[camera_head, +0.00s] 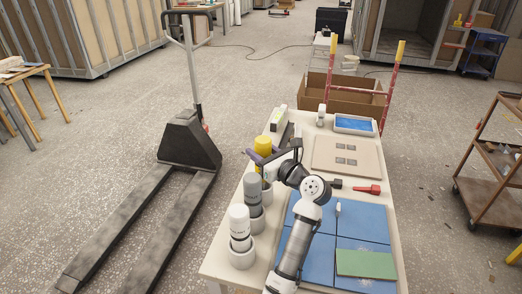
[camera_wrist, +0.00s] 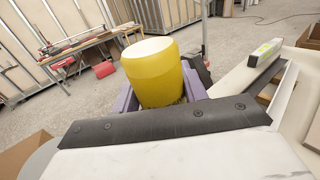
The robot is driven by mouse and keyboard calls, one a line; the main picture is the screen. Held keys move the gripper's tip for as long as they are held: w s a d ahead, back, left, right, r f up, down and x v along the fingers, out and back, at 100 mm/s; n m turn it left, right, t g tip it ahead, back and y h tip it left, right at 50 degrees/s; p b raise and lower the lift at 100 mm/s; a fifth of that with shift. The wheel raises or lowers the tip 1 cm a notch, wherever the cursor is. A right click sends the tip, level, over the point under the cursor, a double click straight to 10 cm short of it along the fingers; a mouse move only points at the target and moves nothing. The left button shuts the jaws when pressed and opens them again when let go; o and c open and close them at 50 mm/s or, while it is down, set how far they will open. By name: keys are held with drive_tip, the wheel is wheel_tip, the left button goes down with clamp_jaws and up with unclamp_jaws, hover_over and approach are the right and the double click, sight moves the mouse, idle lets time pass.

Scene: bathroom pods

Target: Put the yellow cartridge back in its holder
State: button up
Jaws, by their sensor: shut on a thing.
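The yellow cartridge (camera_head: 263,144) is a yellow cylinder with a pale end; it fills the middle of the wrist view (camera_wrist: 155,75). My gripper (camera_head: 262,158) is shut on it near the table's left edge. The purple fingers flank it in the wrist view (camera_wrist: 160,98). A white cartridge (camera_head: 239,220) stands upright in a pale round holder (camera_head: 242,258), and a grey cartridge (camera_head: 252,188) stands in another holder (camera_head: 256,224) behind it. A further pale round holder (camera_head: 267,194) shows partly behind the grey cartridge; its inside is hard to see.
Blue tiles (camera_head: 360,235) with a green pad (camera_head: 364,263) cover the table's front right. A beige board (camera_head: 348,157), red-tipped tool (camera_head: 368,189) and blue tray (camera_head: 355,124) lie farther back. A spirit level (camera_head: 279,117) is at the back left. A pallet jack (camera_head: 185,150) stands left.

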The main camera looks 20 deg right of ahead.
drive_tip(key=shift+s+f+b, duration=0.15)
drive_tip(key=shift+f+b, duration=0.15)
drive_tip(key=shift+f, duration=0.75)
drive_tip(key=shift+r, duration=0.1)
idle(0.3)
